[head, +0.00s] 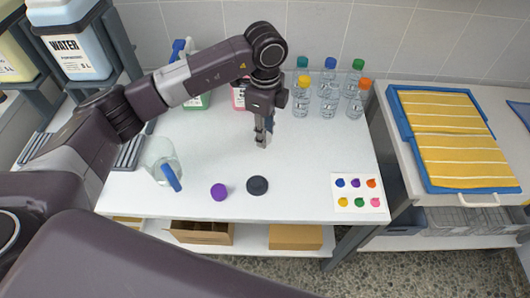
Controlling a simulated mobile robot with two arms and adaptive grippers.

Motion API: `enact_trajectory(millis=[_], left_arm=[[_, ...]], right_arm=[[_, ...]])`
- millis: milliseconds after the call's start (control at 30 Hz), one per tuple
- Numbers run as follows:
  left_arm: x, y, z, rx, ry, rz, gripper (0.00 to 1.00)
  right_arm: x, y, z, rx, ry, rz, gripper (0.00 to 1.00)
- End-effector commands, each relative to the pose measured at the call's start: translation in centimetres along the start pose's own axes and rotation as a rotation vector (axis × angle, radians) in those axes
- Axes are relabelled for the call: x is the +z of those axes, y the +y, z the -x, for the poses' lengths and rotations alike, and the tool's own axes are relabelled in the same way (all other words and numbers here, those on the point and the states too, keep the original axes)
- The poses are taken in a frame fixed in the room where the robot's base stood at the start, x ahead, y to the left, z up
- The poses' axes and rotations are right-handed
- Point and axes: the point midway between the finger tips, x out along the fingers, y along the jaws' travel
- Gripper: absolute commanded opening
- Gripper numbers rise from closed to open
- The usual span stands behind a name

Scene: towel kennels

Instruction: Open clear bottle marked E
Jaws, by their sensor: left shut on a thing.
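Several small clear bottles stand in a cluster at the back right of the white table (310,165). My right gripper is not in view.
A purple lid (219,192) and a dark round lid (257,186) lie at the front. A clear jug with a blue handle (163,160) is at left. A card with coloured dots (358,196) lies front right. A blue tray with yellow striped towels (406,150) stands at right.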

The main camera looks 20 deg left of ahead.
Motion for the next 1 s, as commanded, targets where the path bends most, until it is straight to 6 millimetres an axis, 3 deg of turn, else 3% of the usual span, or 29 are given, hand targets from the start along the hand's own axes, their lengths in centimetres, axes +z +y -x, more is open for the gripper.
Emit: enact_trajectory(millis=[200,600,1000], left_arm=[[0.0,0.1,-4.6,0.003,-0.001,0.000,0.00],[0.0,0.0,-9.3,0.002,0.000,0.000,0.00],[0.0,0.0,-10.4,0.000,0.000,-0.002,0.00]], right_arm=[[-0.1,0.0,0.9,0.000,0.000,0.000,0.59],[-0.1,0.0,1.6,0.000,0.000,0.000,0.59],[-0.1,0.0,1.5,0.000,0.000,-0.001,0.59]])
